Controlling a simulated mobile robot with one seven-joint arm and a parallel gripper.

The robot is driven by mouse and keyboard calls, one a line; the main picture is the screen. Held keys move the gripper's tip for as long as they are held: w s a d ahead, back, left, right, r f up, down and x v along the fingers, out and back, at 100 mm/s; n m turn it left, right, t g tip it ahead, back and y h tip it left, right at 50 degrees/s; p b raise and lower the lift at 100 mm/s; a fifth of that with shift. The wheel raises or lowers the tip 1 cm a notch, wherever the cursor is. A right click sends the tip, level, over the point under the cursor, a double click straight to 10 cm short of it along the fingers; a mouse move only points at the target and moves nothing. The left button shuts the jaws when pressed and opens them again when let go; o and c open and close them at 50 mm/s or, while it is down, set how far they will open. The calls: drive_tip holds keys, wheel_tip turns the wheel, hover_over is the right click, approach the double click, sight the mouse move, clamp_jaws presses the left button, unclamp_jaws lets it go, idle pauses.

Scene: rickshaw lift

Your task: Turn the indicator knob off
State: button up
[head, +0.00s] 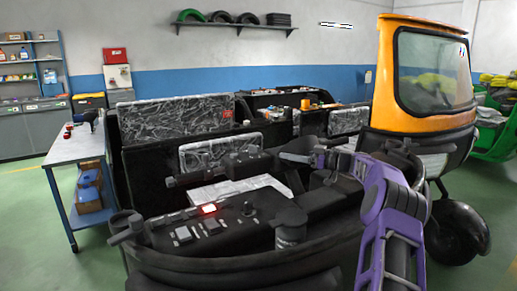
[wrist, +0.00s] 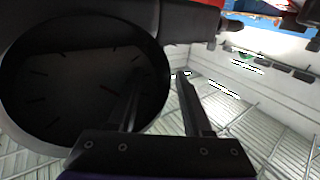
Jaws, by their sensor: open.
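The dark dashboard (head: 225,228) of the opened rickshaw lies in front of me in the head view. A lit red switch (head: 208,209) glows on it, with dark buttons beside it. A small black knob (head: 247,208) stands to its right; I cannot tell whether this is the indicator knob or what its setting is. My gripper (wrist: 158,85) is open and empty in the wrist view. Its fingers are beside a large round black gauge (wrist: 75,80), with one finger overlapping the gauge's face in the picture. No knob can be made out in the wrist view.
A black handlebar (head: 215,170) crosses behind the dashboard, and a dark cylinder (head: 290,225) rises at its right. The orange cab (head: 430,70) stands back right. A workbench (head: 75,148) is at the left, with open green floor around it.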

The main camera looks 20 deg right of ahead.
sight(259, 149)
drive_tip(key=p+x, duration=0.1)
drive_tip(key=x, duration=1.1)
drive_tip(key=shift+a+f+p, duration=0.1)
drive_tip(key=shift+p, duration=0.25)
clamp_jaws()
